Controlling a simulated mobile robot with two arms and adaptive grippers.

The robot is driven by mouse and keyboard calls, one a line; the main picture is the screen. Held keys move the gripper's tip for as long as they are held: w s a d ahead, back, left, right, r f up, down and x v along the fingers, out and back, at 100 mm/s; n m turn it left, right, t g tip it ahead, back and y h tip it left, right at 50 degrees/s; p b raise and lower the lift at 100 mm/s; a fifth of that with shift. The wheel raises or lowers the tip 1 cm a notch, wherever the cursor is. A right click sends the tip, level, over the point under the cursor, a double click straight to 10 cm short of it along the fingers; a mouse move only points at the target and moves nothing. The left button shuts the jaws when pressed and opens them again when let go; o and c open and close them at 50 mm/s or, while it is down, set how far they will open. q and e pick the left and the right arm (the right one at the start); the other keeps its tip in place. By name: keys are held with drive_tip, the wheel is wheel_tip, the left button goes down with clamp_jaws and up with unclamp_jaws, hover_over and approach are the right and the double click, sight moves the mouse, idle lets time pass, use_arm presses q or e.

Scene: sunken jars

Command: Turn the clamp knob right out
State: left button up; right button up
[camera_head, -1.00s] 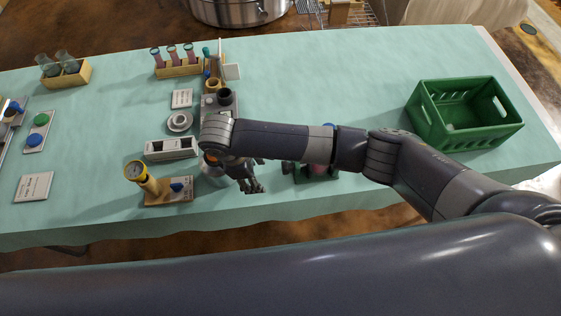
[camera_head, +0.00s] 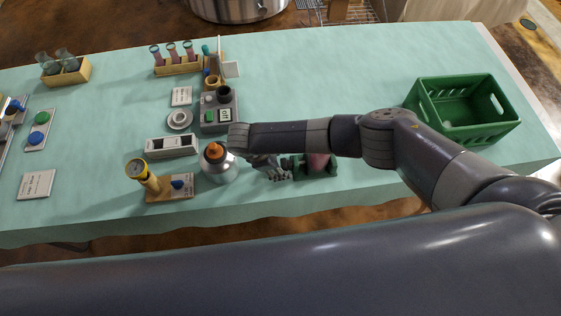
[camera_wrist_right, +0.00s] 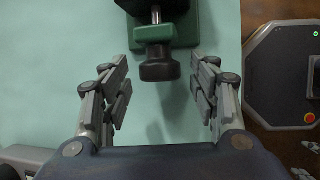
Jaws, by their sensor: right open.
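The clamp knob (camera_wrist_right: 160,66) is a dark round knob at the end of the clamp. The green clamp base (camera_wrist_right: 191,25) shows behind the knob. In the head view the clamp (camera_head: 318,166) sits near the table's front edge, with a pinkish piece on it, partly behind my right arm. My right gripper (camera_head: 275,171) is open and empty just left of it. My left gripper is not in view.
A silver jar with an orange top (camera_head: 219,166) stands close left of my right gripper. A yellow gauge on a wooden base (camera_head: 166,193) is further left. A green crate (camera_head: 465,138) stands at the right. The table (camera_head: 330,75) is clear toward the back.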

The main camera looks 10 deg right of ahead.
drive_tip(key=shift+f, duration=0.25)
drive_tip(key=c, duration=1.1)
drive_tip(key=shift+w+f+g+b, duration=0.15)
drive_tip(key=shift+g+b, duration=0.35)
drive_tip(key=shift+b, duration=0.2)
drive_tip(key=g+b, duration=0.1)
drive_tip(key=b, duration=0.2)
drive_tip(key=n+g+b, duration=0.1)
drive_tip(key=g+b, duration=0.1)
drive_tip(key=shift+w+f+b, duration=0.15)
drive_tip(key=shift+w+b, duration=0.05)
drive_tip(key=shift+b, duration=0.2)
drive_tip(key=shift+r+g+b, duration=0.25)
drive_tip(key=shift+g+b, duration=0.4)
drive_tip(key=shift+g, duration=0.05)
drive_tip(key=o, duration=1.1)
